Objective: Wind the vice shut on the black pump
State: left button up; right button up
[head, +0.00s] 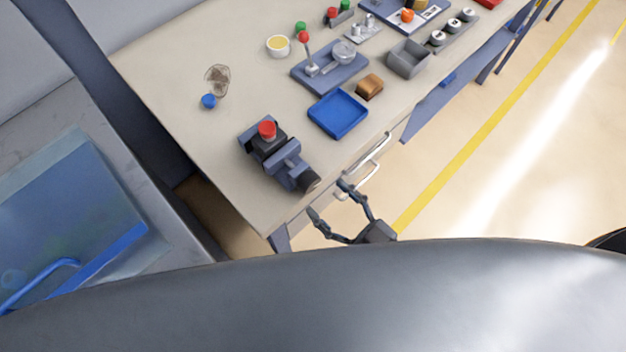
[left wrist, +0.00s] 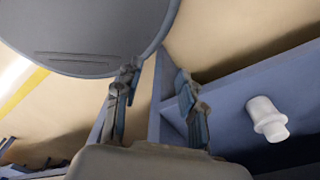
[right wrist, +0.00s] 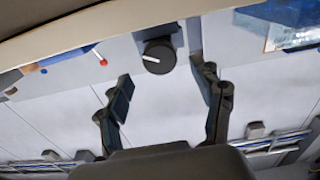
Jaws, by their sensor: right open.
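The blue-grey vice (head: 287,160) stands at the near corner of the bench. The black pump (head: 268,144), with a red cap on top, sits upright between its jaws; I cannot tell whether both jaws touch it. The vice's round dark knob (head: 309,182) points toward the bench's front edge. In the right wrist view the knob (right wrist: 158,56) shows a white line on its face. My right gripper (head: 328,200) is open and empty, just off the bench edge, its fingers facing the knob and apart from it. My left gripper (left wrist: 155,80) is open and empty, away from the vice.
A blue tray (head: 338,113) lies right of the vice, with a brown block (head: 369,87) and a grey bin (head: 408,59) behind. A blue cap (head: 208,101) lies to the left. A pale drawer handle (head: 371,160) juts from the bench front. A white fitting (left wrist: 267,118) is near my left gripper.

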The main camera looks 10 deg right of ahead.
aim_at(314, 186)
jog(key=x, duration=0.4)
jog(key=shift+p, duration=0.35)
jog(key=shift+w+a, duration=0.2)
jog(key=shift+w, duration=0.15)
jog(key=c, duration=1.1)
jog(key=shift+m+p, duration=0.35)
jog(key=shift+m, duration=0.55)
jog(key=shift+c, duration=0.2)
pick_arm(q)
jog(key=shift+w+a+r, duration=0.1)
jog(key=shift+a+r, duration=0.2)
jog(key=shift+r, duration=0.25)
jog(key=shift+a+r, duration=0.3)
jog(key=shift+r, duration=0.2)
pick_arm(e)
jog(key=m, duration=0.3)
jog(key=shift+m, duration=0.4)
jog(key=o, duration=1.1)
jog(key=shift+w, duration=0.1)
